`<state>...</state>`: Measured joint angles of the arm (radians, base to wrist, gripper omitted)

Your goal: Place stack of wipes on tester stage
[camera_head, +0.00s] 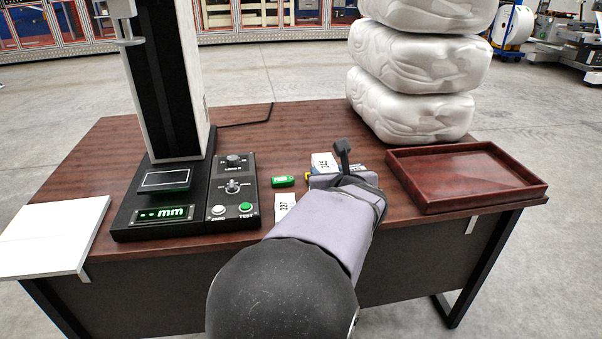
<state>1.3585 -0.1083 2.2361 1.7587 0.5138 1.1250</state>
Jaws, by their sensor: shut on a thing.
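The tester stage is a small grey-topped plate (165,180) on the black tester base, with bare top, below the tall column. My gripper (335,172) is over the middle of the table, right of the tester. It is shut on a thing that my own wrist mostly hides. A white piece with black print (323,162) shows just beyond my gripper, with bits of blue and yellow beside it. I cannot tell whether any of these is the stack of wipes, or whether they touch my gripper.
A control box (232,190) with knobs and buttons adjoins the tester. A small green item (283,181) and a printed white card (285,203) lie between it and my arm. An empty red-brown tray (467,178) and stacked white bundles (412,105) stand right. A white board (50,240) is left.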

